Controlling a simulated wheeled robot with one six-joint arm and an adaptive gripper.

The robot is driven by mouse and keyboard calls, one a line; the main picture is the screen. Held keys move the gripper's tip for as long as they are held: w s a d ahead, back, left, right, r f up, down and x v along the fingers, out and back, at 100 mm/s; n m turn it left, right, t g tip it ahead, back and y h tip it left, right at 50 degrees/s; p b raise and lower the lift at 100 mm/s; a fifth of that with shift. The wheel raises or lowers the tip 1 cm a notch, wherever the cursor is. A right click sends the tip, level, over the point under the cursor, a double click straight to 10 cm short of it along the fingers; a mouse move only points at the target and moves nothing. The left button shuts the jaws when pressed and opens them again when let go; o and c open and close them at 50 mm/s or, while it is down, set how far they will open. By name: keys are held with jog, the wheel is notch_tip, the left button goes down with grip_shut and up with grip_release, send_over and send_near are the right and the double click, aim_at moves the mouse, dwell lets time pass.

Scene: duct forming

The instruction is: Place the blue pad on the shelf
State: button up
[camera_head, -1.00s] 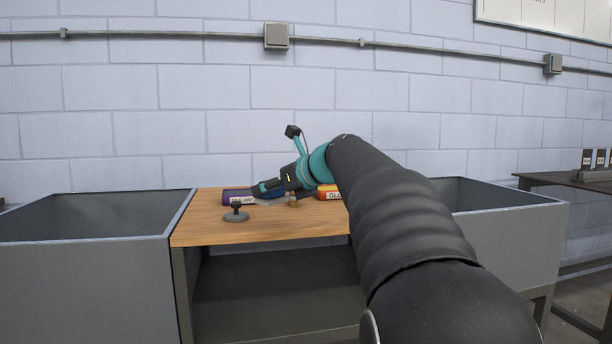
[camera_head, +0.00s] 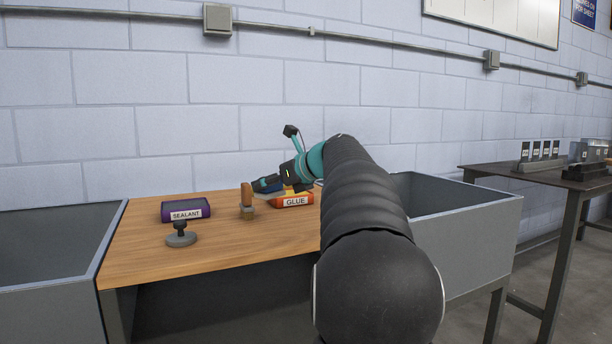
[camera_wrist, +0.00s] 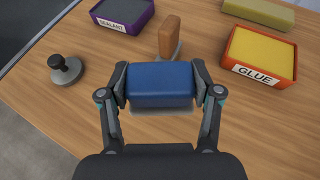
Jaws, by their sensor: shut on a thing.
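The blue pad (camera_wrist: 160,83) is clamped between the two fingers of my gripper (camera_wrist: 160,90) in the wrist view. It is held above the wooden table. In the head view my gripper (camera_head: 266,185) is over the table's back half, and only a little blue of the pad shows there, partly hidden. No shelf can be made out for certain. A dark level shows under the table (camera_head: 220,310).
On the table (camera_head: 150,255) are a purple sealant tray (camera_head: 185,209), an orange glue tray (camera_head: 292,200), a dark knobbed disc (camera_head: 181,236) and a brown-handled tool (camera_head: 246,198). Grey bins (camera_head: 465,222) flank the table. A dark side table (camera_head: 520,182) stands right.

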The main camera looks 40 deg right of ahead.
jog(key=m+h, duration=0.1)
send_over(307, 224)
jog(key=shift+w+f, duration=0.1)
jog(key=shift+f, duration=0.85)
notch_tip(307, 224, down, 5)
jog(key=b, duration=0.5)
jog(key=shift+f, duration=0.55)
jog(key=o, duration=1.3)
jog(key=shift+o, duration=0.2)
